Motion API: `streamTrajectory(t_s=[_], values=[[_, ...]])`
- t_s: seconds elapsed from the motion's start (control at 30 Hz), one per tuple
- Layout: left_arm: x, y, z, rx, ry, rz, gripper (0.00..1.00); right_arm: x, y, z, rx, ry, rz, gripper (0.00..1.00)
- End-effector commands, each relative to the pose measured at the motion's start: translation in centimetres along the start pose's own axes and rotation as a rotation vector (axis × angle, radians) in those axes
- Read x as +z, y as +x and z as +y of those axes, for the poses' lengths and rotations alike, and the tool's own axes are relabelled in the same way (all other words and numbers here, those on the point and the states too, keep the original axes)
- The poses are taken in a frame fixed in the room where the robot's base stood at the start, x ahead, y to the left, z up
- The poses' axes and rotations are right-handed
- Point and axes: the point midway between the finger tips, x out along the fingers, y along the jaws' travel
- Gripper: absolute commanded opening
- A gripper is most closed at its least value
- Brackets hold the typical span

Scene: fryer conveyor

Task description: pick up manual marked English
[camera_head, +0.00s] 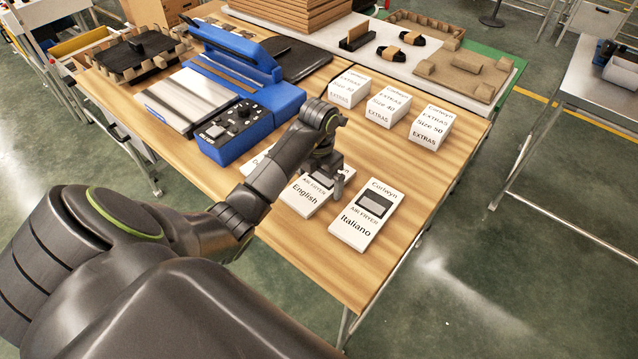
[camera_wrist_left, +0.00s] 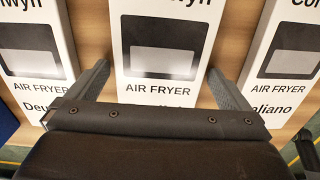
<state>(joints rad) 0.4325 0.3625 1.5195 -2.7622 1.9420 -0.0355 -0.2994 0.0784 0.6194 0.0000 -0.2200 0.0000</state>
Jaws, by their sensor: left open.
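The English manual (camera_head: 305,197) is a white booklet lying on the wooden table, between two others. My left gripper (camera_head: 327,180) is above its upper part and hides some of its cover. In the left wrist view the middle manual (camera_wrist_left: 165,50) shows a grey air fryer picture, and my open left gripper (camera_wrist_left: 165,90) has one finger on each side of it. Its language word is mostly hidden there. The Italiano manual (camera_head: 366,214) lies to the right. A third manual (camera_wrist_left: 35,55), marked "Deu...", lies to the left, mostly behind my arm in the head view. My right gripper is not seen.
Three white EXTRAS boxes (camera_head: 388,106) stand in a row behind the manuals. A blue sealing machine (camera_head: 235,130) stands at the left. The wooden table (camera_head: 345,282) is bare at its front right.

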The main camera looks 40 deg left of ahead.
Motion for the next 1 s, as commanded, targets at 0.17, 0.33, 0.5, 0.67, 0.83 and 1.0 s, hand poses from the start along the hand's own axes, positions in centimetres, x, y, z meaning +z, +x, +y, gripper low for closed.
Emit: streamTrajectory(t_s=[0.17, 0.33, 0.5, 0.67, 0.83, 1.0], values=[[0.0, 0.1, 0.0, 0.001, 0.0, 0.0, 1.0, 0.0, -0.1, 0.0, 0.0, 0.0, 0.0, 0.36], [0.0, 0.1, 0.0, 0.001, 0.0, -0.001, 0.82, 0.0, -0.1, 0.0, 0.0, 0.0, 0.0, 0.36], [0.0, 0.1, 0.0, 0.001, 0.0, -0.001, 0.6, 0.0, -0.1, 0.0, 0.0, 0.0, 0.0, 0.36], [0.0, 0.0, 0.0, 0.001, 0.0, -0.001, 0.59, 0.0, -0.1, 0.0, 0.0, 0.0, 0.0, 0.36], [0.1, -0.4, 0.1, 0.002, 0.0, -0.003, 0.59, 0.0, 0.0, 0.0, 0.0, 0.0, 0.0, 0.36], [0.1, -2.2, 0.1, 0.003, 0.001, -0.006, 0.59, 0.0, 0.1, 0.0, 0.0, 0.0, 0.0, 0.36]])
